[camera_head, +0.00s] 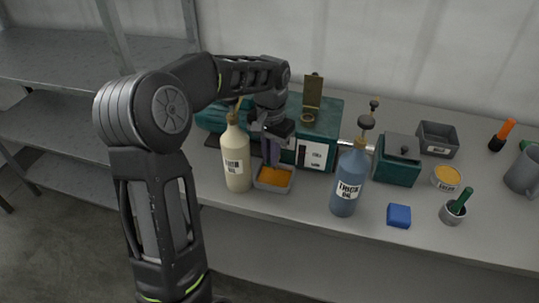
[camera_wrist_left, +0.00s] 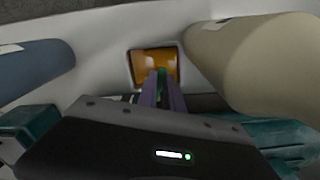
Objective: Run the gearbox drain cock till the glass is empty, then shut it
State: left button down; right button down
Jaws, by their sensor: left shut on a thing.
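The teal gearbox (camera_head: 322,112) stands at the back of the bench with a brass lid open on top. A white gauge plate (camera_head: 312,154) is on its front; I cannot read the glass level. My left gripper (camera_head: 270,160) reaches down in front of the gearbox, above a grey tray (camera_head: 275,189) holding orange oil. In the left wrist view its purple fingers (camera_wrist_left: 162,88) are shut on a small green piece (camera_wrist_left: 161,72), which looks like the drain cock's handle. The cock's body and any stream are hidden. My right gripper is not in view.
A cream bottle (camera_head: 237,160) stands close left of the tray, and a blue thick-oil bottle (camera_head: 348,184) stands to its right. A teal box (camera_head: 397,160), blue block (camera_head: 399,215), grey bin (camera_head: 437,138) and orange-filled dish (camera_head: 446,178) are further right. The front bench edge is mostly clear.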

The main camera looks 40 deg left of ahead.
pick_arm(q)
jog(key=c, duration=1.5)
grip_release()
notch_tip(320, 180, up, 8)
jog(key=shift+f+b, duration=0.1)
jog(key=shift+b, duration=0.25)
jog(key=shift+s, duration=0.1)
